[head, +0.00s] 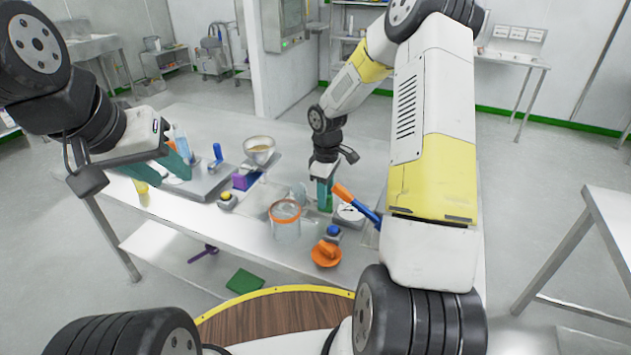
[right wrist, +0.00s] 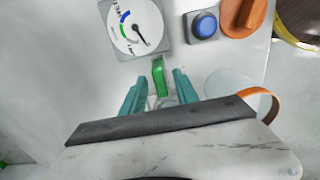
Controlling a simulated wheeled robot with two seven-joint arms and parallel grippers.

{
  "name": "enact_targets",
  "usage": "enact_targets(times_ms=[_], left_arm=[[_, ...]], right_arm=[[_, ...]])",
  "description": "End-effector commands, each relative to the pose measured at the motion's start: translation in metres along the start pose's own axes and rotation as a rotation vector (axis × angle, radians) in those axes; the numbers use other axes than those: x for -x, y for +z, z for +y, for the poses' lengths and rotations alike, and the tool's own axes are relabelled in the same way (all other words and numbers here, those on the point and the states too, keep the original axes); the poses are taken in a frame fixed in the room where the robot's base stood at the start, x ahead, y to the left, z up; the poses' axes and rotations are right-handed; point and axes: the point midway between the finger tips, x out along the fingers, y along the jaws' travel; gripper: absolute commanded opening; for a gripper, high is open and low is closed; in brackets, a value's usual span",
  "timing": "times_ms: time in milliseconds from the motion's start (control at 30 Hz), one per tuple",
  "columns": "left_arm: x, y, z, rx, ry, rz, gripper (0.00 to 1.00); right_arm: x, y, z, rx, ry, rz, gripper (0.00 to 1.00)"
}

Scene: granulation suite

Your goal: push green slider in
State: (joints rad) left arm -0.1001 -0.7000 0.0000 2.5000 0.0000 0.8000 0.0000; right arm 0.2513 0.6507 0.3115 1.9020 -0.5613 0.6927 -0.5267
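The green slider (right wrist: 159,77) shows in the right wrist view as an upright green tab, just beyond and between the fingertips of my right gripper (right wrist: 157,82). The two teal fingers are apart, with clear gaps on both sides of the slider, and no contact shows. In the head view my right gripper (head: 323,192) points down at the table, and its arm hides part of that area. My left gripper (head: 176,163) is over the left part of the table; its teal fingers overlap in view, so its opening is unclear.
A bowl (head: 259,150) and a purple block (head: 241,181) stand farther left on the table (head: 180,225).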

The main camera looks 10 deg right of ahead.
Motion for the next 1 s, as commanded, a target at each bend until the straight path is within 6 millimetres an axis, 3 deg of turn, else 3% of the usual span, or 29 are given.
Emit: enact_targets(times_ms=[333, 533, 1000], left_arm=[[0.0, 0.0, 0.0, 0.0, 0.0, 0.0, 0.36], [0.0, 0.0, 0.0, 0.0, 0.0, 0.0, 0.36], [0.0, 0.0, 0.0, 0.0, 0.0, 0.0, 0.36]], right_arm=[[-0.0064, 0.0, -0.0002, 0.0, 0.0, 0.0, 0.36], [-0.0061, 0.0001, -0.0001, 0.0, 0.0, 0.0, 0.0], [-0.0058, 0.0001, 0.0002, 0.0, 0.001, 0.0, 0.0]])
